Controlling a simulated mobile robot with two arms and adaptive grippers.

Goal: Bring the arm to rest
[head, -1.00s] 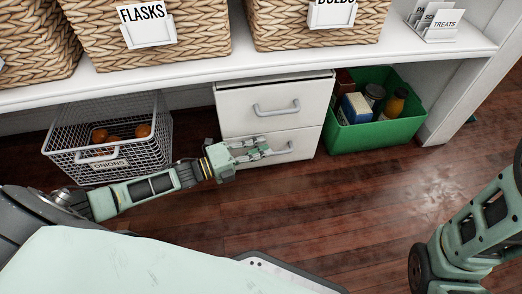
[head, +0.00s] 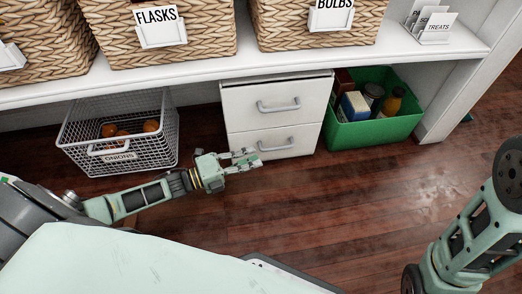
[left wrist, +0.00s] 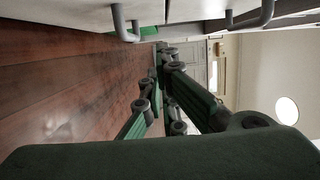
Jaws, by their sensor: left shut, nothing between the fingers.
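My left gripper (head: 256,158) is in front of the white two-drawer unit (head: 277,117), low and near its bottom left corner. It is shut with nothing held. Its green fingers (left wrist: 165,95) also show in the left wrist view, with the drawer handles (left wrist: 125,25) above them and apart from them. Both drawers look closed. My left arm reaches in from the left over the floor. Part of my right arm shows at the right edge, but its gripper is out of view.
The white shelf (head: 200,72) above holds wicker baskets. Wooden floor (head: 330,205) is clear on the right.

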